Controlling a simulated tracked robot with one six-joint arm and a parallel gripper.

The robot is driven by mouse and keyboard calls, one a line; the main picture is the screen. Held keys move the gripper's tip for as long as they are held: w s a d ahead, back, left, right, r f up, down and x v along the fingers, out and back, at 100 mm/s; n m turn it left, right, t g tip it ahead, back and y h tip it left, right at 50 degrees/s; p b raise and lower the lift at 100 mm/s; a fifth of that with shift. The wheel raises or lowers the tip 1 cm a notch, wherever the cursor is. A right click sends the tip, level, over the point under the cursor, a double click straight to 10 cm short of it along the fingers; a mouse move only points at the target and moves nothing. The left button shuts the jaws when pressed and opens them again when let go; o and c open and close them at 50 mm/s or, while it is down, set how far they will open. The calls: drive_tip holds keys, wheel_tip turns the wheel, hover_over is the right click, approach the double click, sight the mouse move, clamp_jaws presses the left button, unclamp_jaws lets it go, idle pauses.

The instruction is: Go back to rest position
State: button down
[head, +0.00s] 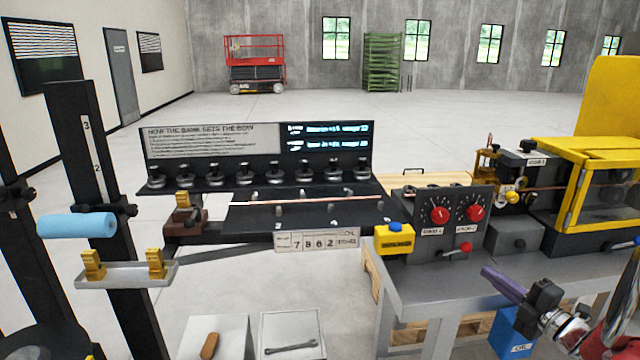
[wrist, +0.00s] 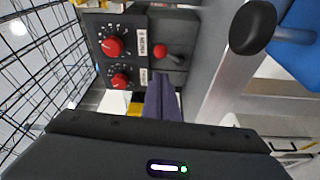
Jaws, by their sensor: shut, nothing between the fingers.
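My gripper (head: 490,272) is at the lower right in the head view, in front of the grey workbench. Its purple fingers are together with nothing between them and point up and left. The fingers also show in the wrist view (wrist: 162,90), closed, below the control box. A thin copper-coloured tube (head: 320,200) lies along the black bending bench in the head view. Another copper-coloured length (head: 549,188) runs into the yellow-framed machine. My gripper is apart from both.
The control box (head: 437,235) with two red knobs and a red-tipped lever stands on the grey workbench (head: 410,289), close to my gripper. A yellow box with a blue button (head: 394,240) sits beside it. Open floor lies behind.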

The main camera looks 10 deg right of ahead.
drive_tip(key=a+f+n, duration=0.1)
drive_tip(key=n, duration=0.1)
drive_tip(key=f+n+g, duration=0.1)
drive_tip(key=f+n, duration=0.1)
drive_tip(key=s+a+f+n+g+y, duration=0.1)
drive_tip(key=n, duration=0.1)
drive_tip(key=shift+s+a+f, duration=0.1)
drive_tip(key=shift+a+f, duration=0.1)
drive_tip(key=shift+a, duration=0.1)
drive_tip(key=s+a+f+n+g, duration=0.2)
drive_tip(key=s+a+n+g, duration=0.55)
drive_tip(key=n, duration=0.75)
drive_tip(key=s+a+f+n+g, duration=0.2)
drive_tip(key=s+a+n+g, duration=0.3)
drive_tip(key=s+a+n, duration=0.65)
drive_tip(key=s+a+r+n+t+h, duration=0.1)
drive_tip(key=s+a+r+n+h, duration=0.1)
drive_tip(key=a+r+n, duration=0.4)
drive_tip(key=s+a+r+n+t+h, duration=0.1)
drive_tip(key=a+r+n+h, duration=0.3)
drive_tip(key=n, duration=0.9)
drive_tip(key=s+a+r, duration=0.1)
drive_tip(key=a, duration=0.2)
drive_tip(key=shift+s+r, duration=0.3)
drive_tip(key=shift+r, duration=0.05)
